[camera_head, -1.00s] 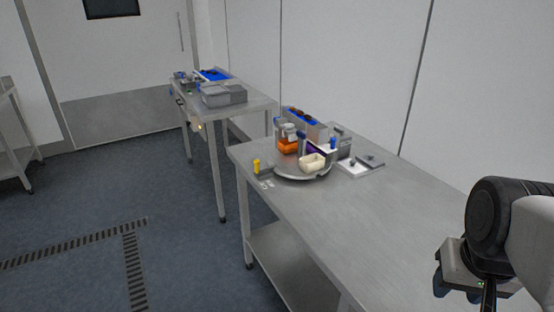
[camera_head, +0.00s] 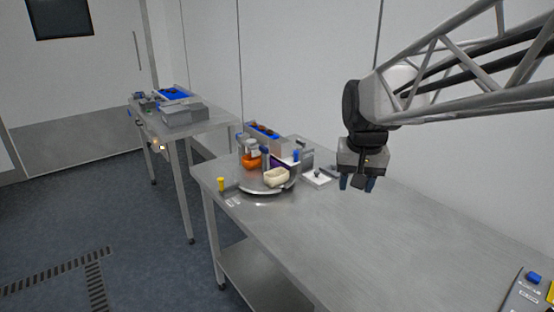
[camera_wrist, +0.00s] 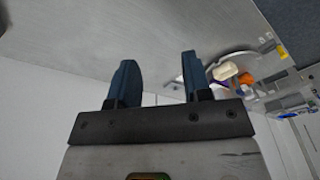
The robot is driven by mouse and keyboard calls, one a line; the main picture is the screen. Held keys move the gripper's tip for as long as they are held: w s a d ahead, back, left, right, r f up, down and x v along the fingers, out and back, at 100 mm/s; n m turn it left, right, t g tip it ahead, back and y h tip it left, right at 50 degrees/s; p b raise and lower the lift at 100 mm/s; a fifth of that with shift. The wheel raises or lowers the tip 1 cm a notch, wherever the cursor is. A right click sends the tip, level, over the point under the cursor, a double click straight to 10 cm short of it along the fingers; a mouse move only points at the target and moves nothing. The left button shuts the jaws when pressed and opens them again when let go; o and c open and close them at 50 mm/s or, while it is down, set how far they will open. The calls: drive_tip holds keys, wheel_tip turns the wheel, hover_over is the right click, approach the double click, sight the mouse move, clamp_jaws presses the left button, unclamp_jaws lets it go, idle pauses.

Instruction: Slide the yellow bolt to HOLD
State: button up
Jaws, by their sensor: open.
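A yellow upright peg (camera_head: 221,184), possibly the bolt's knob, stands at the left end of the steel table beside small white labels (camera_head: 233,201) too small to read. It also shows as a yellow spot in the wrist view (camera_wrist: 283,47). My gripper (camera_head: 356,185) is open and empty, fingers down, above the table to the right of the peg and well apart from it. Its two blue fingers (camera_wrist: 158,62) are spread in the wrist view. A grey panel (camera_head: 522,297) with a blue knob, labels and a yellow part is cut off at the lower right.
A round turntable (camera_head: 262,190) with an orange jar (camera_head: 251,162), a cream tub (camera_head: 277,177) and other items lies between peg and gripper. A white plate (camera_head: 317,178) with a small knob lies behind. The steel table (camera_head: 340,235) is clear in front. A second table stands back left.

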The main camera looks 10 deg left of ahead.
drive_tip(key=w+a, duration=0.9)
drive_tip(key=w, duration=0.3)
drive_tip(key=g, duration=0.2)
hover_over(220, 179)
drive_tip(key=f, duration=1.8)
drive_tip(key=shift+w+d, duration=0.1)
drive_tip(key=shift+d, duration=0.15)
drive_tip(key=shift+a+f, duration=0.25)
drive_tip(key=shift+f, duration=0.15)
drive_tip(key=shift+f, duration=3.75)
drive_tip(key=shift+c, duration=0.2)
